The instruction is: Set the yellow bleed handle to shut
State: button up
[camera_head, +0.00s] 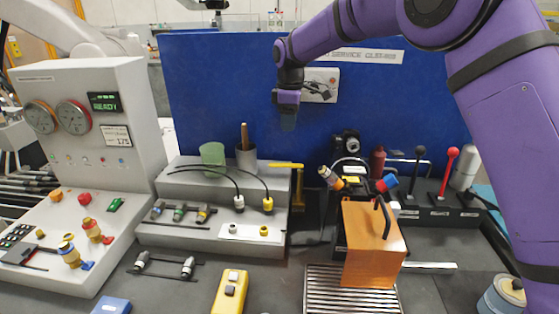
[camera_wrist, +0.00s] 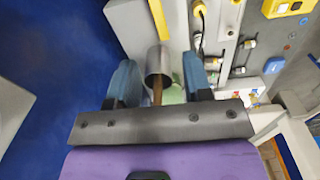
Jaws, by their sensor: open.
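The yellow bleed handle (camera_head: 286,166) is a thin bar lying level at the right end of the grey stepped block, above a yellow upright part. A yellow bar that looks like the same handle shows at the top of the wrist view (camera_wrist: 158,18). My gripper (camera_head: 288,122) hangs in front of the blue panel, above the handle and apart from it. In the wrist view my two blue-grey fingers (camera_wrist: 160,82) are spread with nothing held between them. A grey cup with a brown stick shows beyond them.
The grey cup (camera_head: 246,158) and a green cup (camera_head: 212,154) stand on the stepped block (camera_head: 215,222), left of the handle. Black cables arch over the block. An orange box (camera_head: 372,250) and red and black levers (camera_head: 447,172) stand to the right. Air around the gripper is clear.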

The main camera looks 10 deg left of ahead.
aim_at(279, 164)
jog(key=shift+n, duration=0.5)
jog(key=a+f, duration=0.1)
jog(key=f, duration=0.3)
jog(key=a+f, duration=0.1)
jog(key=f, duration=0.8)
jog(key=shift+w+a+f, duration=0.4)
grip_shut()
